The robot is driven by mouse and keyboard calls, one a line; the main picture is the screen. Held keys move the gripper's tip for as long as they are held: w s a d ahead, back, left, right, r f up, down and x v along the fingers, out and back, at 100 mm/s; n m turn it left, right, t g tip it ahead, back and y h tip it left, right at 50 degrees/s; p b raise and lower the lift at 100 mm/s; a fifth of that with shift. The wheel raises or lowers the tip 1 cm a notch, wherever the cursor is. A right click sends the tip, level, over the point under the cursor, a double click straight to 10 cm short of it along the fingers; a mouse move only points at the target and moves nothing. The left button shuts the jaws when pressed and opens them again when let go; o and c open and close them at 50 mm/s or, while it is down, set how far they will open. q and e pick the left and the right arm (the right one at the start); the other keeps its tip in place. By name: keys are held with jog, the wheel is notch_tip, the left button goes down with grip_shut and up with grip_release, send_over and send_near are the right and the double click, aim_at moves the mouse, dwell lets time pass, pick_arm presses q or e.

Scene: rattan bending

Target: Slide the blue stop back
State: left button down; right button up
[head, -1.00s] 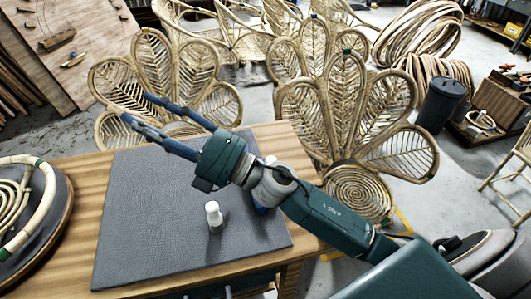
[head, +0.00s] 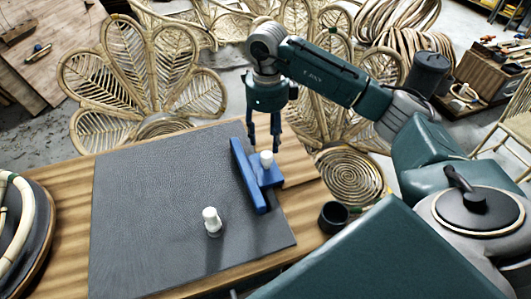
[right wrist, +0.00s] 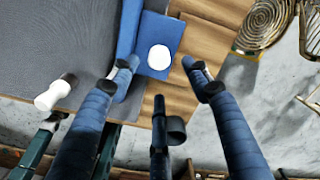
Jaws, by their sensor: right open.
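The blue stop (head: 247,175) is a long upright bar with a flat base and a white knob (head: 267,159). It stands at the right edge of the grey mat (head: 150,200). My right gripper (head: 264,140) points down above the stop's base. In the right wrist view its open fingers (right wrist: 158,75) are on either side of the white knob (right wrist: 159,56), with the stop's blue base (right wrist: 153,30) under it. Whether a finger touches the stop I cannot tell. My left gripper is not in view.
A white peg (head: 212,222) stands on the mat, left of the stop. A small dark cup (head: 333,217) is at the table's right edge. A rattan ring on a round board (head: 28,230) lies at the left. Rattan chairs (head: 145,85) stand behind the table.

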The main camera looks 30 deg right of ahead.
aim_at(267, 154)
notch_tip(267, 154, down, 8)
jog(key=shift+f+p, duration=0.1)
jog(key=shift+p, duration=0.45)
grip_shut()
